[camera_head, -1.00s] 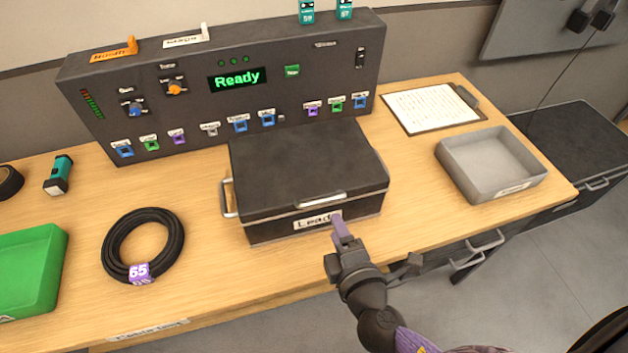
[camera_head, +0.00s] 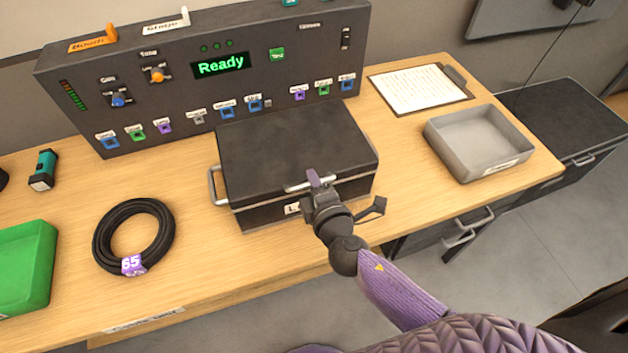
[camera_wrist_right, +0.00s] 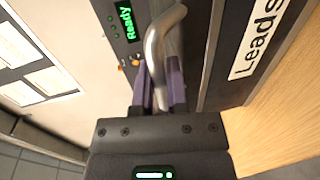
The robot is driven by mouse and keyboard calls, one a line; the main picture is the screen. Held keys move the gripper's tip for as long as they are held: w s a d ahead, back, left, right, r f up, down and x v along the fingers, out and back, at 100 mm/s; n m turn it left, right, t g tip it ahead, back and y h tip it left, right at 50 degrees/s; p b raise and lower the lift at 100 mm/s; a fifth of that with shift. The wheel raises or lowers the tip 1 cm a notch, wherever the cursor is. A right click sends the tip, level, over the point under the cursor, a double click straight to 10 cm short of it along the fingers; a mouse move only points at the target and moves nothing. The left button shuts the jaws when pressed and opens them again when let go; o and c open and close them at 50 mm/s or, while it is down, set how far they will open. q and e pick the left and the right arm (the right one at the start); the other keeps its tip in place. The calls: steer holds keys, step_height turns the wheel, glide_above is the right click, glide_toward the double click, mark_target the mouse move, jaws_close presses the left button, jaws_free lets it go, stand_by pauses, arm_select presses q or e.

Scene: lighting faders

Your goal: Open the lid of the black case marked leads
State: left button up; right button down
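The black case (camera_head: 265,214) stands on the bench with its lid (camera_head: 290,140) down. A silver handle (camera_head: 290,188) is on the lid's front edge; it also shows in the right wrist view (camera_wrist_right: 160,48). The leads label (camera_wrist_right: 258,38) is on the case's front, partly hidden by my right gripper in the head view. My right gripper (camera_head: 314,178) is at the handle. In the wrist view its purple fingers (camera_wrist_right: 160,88) are on both sides of the bar and look closed on it. My left gripper is not in view.
A control panel (camera_head: 100,60) stands right behind the case. A black cable coil (camera_head: 103,222) and green tray (camera_head: 48,270) lie left. A grey tray (camera_head: 435,140) and clipboard (camera_head: 378,85) lie right. A silver side handle (camera_head: 212,187) sticks out from the case's left.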

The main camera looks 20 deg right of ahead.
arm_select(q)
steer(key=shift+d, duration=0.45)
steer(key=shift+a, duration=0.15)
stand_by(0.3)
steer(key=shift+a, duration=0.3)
